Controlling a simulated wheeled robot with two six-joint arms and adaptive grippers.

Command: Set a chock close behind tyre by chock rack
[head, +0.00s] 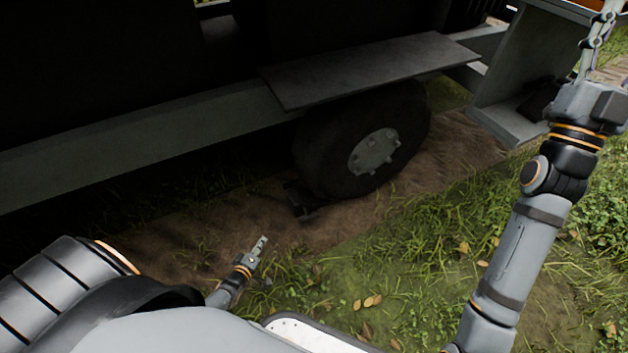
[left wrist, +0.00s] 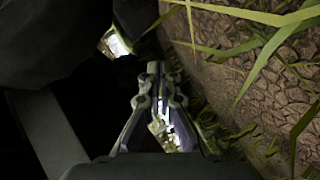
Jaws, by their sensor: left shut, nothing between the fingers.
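The tyre (head: 322,150), dark with a grey hub, stands on the dirt track under the trailer in the head view. A small black chock (head: 298,200) lies on the ground at the tyre's left foot, close against it; shadow hides whether they touch. My left gripper (head: 262,243) is shut and empty, low and just in front of the chock, apart from it. In the left wrist view its fingertips (left wrist: 158,70) are together, with dark shapes ahead. My right gripper (head: 602,28) is raised at the top right, partly cut off; its opening is unclear.
A grey trailer side rail (head: 150,135) and a flat fender plate (head: 370,70) hang above the tyre. A grey shelf (head: 500,123) with a dark object (head: 540,98) is at the right, perhaps the chock rack. Grass in front is free.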

